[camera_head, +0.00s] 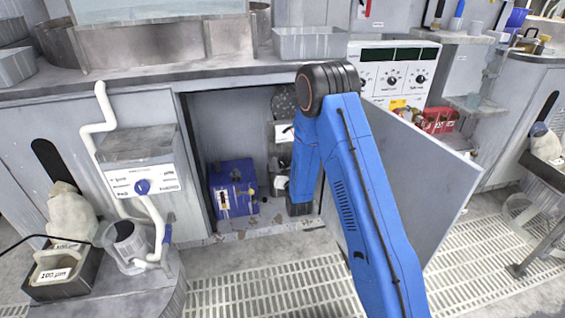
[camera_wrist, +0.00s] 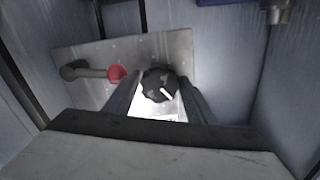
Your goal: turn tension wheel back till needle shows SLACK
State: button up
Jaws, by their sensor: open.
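In the wrist view, a dark round knob (camera_wrist: 157,82) with a white mark, which looks like the tension wheel, sits on a pale metal plate (camera_wrist: 172,46). My gripper (camera_wrist: 158,97) is open, with one dark finger on each side of the knob's near part. I cannot tell whether either finger touches it. A bright white patch (camera_wrist: 168,107) below the knob may be a label or dial; no needle or SLACK mark can be read. In the head view, my blue arm reaches into the open cabinet and hides the knob and my gripper.
A lever with a red end (camera_wrist: 116,74) stands close left of the knob. Cabinet walls close in on both sides. In the head view, a blue box (camera_head: 234,187) stands on the cabinet floor left of my arm, and the open door (camera_head: 425,180) is at right.

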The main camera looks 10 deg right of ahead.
jog(key=c, duration=0.8)
jog(key=shift+o, duration=0.2)
jog(key=shift+n, duration=0.3)
jog(key=n, duration=0.3)
jog(key=shift+n, duration=2.1)
jog(key=o, duration=0.8)
jog(key=shift+c, duration=0.2)
